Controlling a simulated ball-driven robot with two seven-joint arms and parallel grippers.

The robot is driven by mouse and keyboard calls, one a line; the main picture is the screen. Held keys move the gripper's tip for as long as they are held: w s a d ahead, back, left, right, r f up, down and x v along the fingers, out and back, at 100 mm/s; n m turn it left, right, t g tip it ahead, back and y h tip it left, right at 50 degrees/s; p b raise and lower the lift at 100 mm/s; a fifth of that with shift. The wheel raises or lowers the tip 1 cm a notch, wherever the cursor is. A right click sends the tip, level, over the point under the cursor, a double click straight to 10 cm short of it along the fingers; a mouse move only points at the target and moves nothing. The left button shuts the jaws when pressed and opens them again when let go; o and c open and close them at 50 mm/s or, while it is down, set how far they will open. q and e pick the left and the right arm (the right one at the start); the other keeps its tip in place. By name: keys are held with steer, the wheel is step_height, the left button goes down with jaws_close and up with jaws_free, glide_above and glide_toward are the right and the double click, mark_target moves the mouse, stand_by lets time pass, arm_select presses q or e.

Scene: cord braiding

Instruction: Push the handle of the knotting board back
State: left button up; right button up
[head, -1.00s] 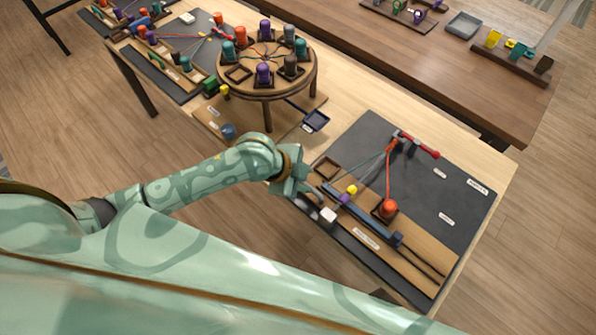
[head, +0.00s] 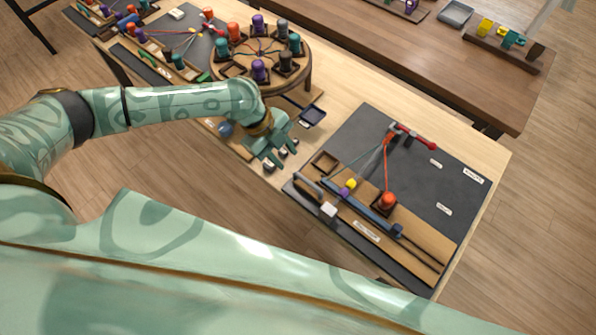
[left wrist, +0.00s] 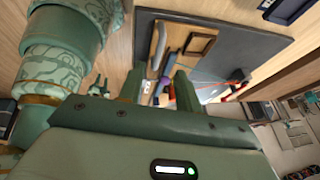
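The knotting board (head: 420,190) is a dark grey board at the right of the light wood table in the head view. Its grey bent handle (head: 308,187) lies at the left front part, beside a white block (head: 329,209). The handle also shows in the left wrist view (left wrist: 158,42). My left gripper (head: 277,160) is left of the board, apart from the handle. In the left wrist view its two fingers (left wrist: 158,86) are spread with nothing held between them. My right gripper is not in view.
An orange bobbin (head: 388,201), a blue bar (head: 370,215) and cords leading to a red-ended bar (head: 412,135) are on the board. A round braiding stand (head: 262,82) with several bobbins stands further left. A small dark tray (head: 313,115) lies between them.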

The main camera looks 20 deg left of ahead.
mark_target(301, 176)
arm_select(q)
steer(key=b+x, duration=0.1)
steer(key=x, duration=0.7)
steer(key=shift+d+f, duration=0.15)
steer(key=shift+f, duration=0.15)
steer(key=shift+w, duration=0.1)
jaws_close()
